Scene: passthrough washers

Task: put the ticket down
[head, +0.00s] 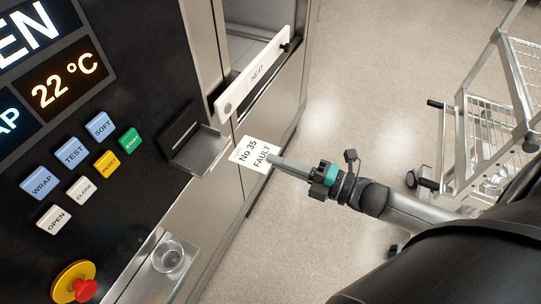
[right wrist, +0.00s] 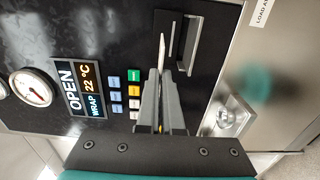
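The ticket (head: 254,153) is a small white card printed "No 35 FAULT". It is held at its right edge between the fingertips of my right gripper (head: 275,161), with its printed face toward the head camera. In the right wrist view the ticket (right wrist: 161,52) shows nearly edge-on, a thin pale strip between the fingers of my shut right gripper (right wrist: 163,85). The ticket is in front of the machine, just right of a dark slot with a metal tray (head: 202,152) in the head view. My left gripper is in neither view.
The black panel holds several coloured buttons (head: 70,152), a display reading "22 °C" and a red stop knob (head: 84,289). A clear cup (head: 168,257) stands on a small ledge below. A white "HEAT" bar (head: 252,76) juts out above. A wire cart (head: 490,140) stands right; floor between is clear.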

